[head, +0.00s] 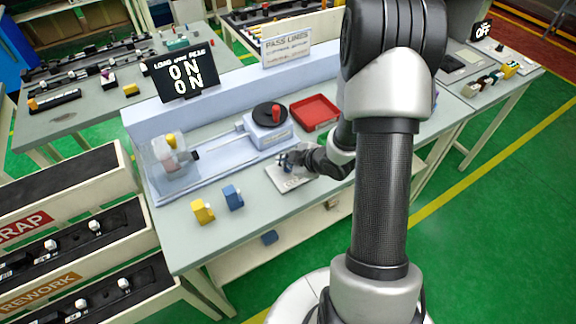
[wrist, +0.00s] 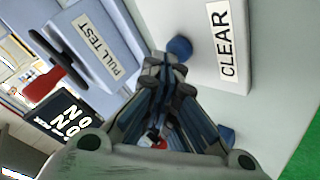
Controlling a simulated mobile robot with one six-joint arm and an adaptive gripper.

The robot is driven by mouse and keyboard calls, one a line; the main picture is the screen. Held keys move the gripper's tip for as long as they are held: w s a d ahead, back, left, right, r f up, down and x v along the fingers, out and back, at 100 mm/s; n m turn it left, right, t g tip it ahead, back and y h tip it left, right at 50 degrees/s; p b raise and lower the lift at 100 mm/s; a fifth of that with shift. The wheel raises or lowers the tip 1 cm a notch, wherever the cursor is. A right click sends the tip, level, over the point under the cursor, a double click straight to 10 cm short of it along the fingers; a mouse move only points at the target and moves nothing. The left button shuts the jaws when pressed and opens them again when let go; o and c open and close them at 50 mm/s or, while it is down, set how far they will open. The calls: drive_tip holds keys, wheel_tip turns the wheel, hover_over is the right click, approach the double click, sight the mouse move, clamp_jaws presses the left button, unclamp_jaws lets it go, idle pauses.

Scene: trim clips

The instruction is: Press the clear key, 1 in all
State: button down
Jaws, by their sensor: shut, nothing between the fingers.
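The clear key's pale box (head: 283,183) lies on the workbench, in the head view right at my gripper. In the wrist view its CLEAR label (wrist: 228,42) faces up, and a round blue key (wrist: 180,46) sits beside the label. My gripper (head: 287,160) is shut and empty, pointing down over the box. In the wrist view my fingertips (wrist: 166,66) overlap the near edge of the blue key. I cannot tell whether they touch it. The display (head: 185,78) reads 0N on both lines.
The pull tester (head: 268,128) with its red-knobbed wheel stands behind my gripper, a red tray (head: 315,112) to its right. A yellow clip (head: 202,211) and a blue clip (head: 233,197) stand left of the box. A PASS LIMITS sign (head: 286,48) stands at the back.

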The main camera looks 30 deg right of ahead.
sight(286, 169)
drive_tip(key=shift+r+p, duration=0.3)
drive_tip(key=shift+r, duration=0.3)
drive_tip(key=shift+r+p, duration=2.05)
drive_tip(key=shift+r, duration=0.5)
